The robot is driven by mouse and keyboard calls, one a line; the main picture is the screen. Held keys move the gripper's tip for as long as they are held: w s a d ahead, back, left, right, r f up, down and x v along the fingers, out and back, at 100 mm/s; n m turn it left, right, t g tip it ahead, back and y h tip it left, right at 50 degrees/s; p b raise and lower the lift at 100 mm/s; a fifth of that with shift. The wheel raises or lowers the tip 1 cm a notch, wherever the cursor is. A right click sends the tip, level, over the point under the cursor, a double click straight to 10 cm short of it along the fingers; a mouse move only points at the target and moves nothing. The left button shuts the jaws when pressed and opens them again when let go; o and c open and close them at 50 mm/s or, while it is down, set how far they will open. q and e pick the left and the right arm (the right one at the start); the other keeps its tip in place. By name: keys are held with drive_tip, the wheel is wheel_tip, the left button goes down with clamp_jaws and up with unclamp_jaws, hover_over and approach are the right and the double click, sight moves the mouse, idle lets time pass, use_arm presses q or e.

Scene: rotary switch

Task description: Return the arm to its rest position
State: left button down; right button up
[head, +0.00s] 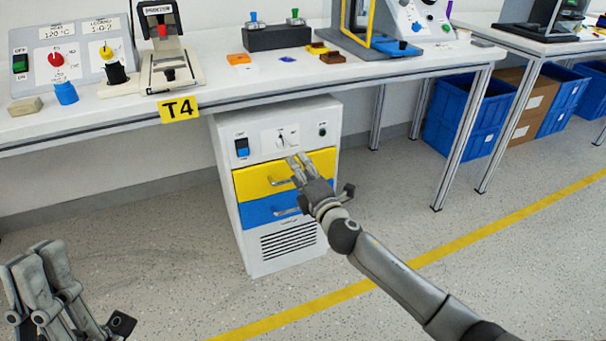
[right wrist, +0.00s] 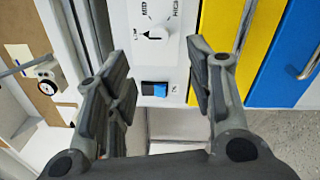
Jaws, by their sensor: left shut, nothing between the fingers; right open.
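My right gripper (head: 300,165) is in front of the yellow drawer of the white cabinet (head: 222,180) under the table. In the right wrist view the right gripper (right wrist: 160,75) is open and empty. The cabinet's rotary switch (right wrist: 153,33) shows beyond the fingers, with its pointer toward LOW. The same switch (head: 281,141) shows small in the head view, just above the gripper. My left gripper (head: 40,255) is at the lower left of the head view, shut and empty, apart from everything.
The yellow drawer (head: 255,181) and blue drawer (head: 258,212) look closed, with metal handles. A blue rocker switch (head: 242,147) is at the panel's left. The table (head: 215,92) holds control boxes and fixtures. Blue crates (head: 470,115) stand at right. The front floor is clear.

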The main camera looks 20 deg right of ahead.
drive_tip(key=shift+s, duration=0.75)
